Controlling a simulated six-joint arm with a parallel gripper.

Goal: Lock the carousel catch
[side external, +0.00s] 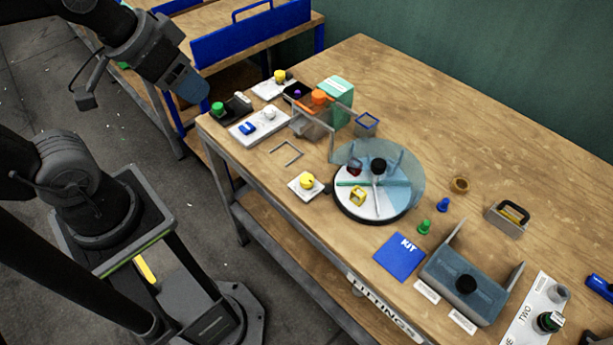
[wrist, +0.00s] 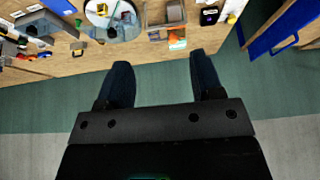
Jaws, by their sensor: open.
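The carousel (side external: 349,204) is a round turntable with a white and pale blue disc, dividers, a black centre knob (side external: 378,166) and a clear curved guard (side external: 408,172). A yellow block (side external: 357,196) sits in one section. A yellow knob on a white plate (side external: 307,182) stands at its left edge; I cannot tell for certain which part is the catch. The carousel also shows at the top of the wrist view (wrist: 125,29). My gripper (side external: 190,88) is raised off the table's left end, far from the carousel. In the wrist view my gripper (wrist: 160,62) is open and empty.
Left of the carousel are a clear box with an orange knob (side external: 319,97), a green box (side external: 335,90) and small button plates (side external: 258,127). To the right are a blue KIT card (side external: 400,256), a grey press (side external: 463,287) and small pegs (side external: 425,227). The table's back is clear.

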